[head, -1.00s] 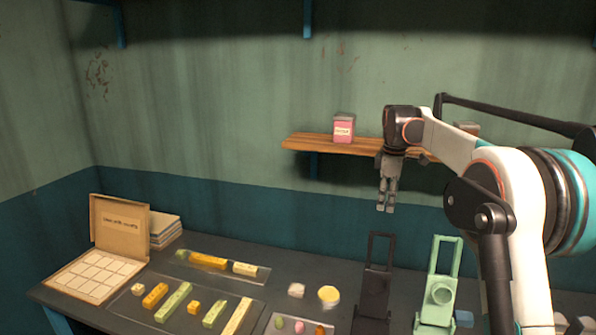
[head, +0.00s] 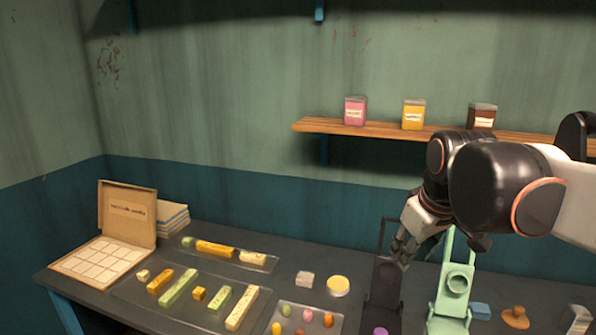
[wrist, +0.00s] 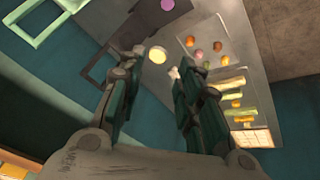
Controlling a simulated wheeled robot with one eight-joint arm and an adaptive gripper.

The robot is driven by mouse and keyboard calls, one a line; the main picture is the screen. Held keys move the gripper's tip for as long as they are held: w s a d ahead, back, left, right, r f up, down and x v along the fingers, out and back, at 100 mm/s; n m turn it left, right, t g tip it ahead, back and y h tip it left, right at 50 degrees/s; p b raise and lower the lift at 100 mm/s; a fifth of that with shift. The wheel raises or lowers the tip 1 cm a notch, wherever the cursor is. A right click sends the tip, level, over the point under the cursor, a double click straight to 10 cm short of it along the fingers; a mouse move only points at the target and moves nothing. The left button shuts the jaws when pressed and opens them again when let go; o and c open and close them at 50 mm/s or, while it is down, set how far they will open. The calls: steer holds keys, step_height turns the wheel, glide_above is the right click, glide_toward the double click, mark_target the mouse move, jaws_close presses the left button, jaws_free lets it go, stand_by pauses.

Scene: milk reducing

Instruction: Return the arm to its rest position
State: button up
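My gripper (head: 405,248) hangs from my bent arm at the right of the head view, in front of the top of a dark press-like stand (head: 385,292). In the wrist view, its two fingers (wrist: 150,85) are spread apart with nothing between them. Beyond the fingertips, the wrist view shows the table with its small pieces at an angle. My arm covers part of the wall and the shelf's right side.
A light green stand (head: 455,285) is beside the dark one. A wooden shelf (head: 385,131) holds pink (head: 355,111), yellow (head: 413,114) and brown (head: 481,117) containers. Trays of coloured bars and an open box (head: 127,215) lie on the table's left.

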steer(key=s+a+f+m+t+b, duration=0.2)
steer(key=s+f+m+b, duration=0.1)
steer(key=s+f, duration=1.1)
steer(key=shift+s+f+m, duration=0.15)
steer(key=shift+s+m, duration=0.5)
steer(key=shift+m, duration=0.15)
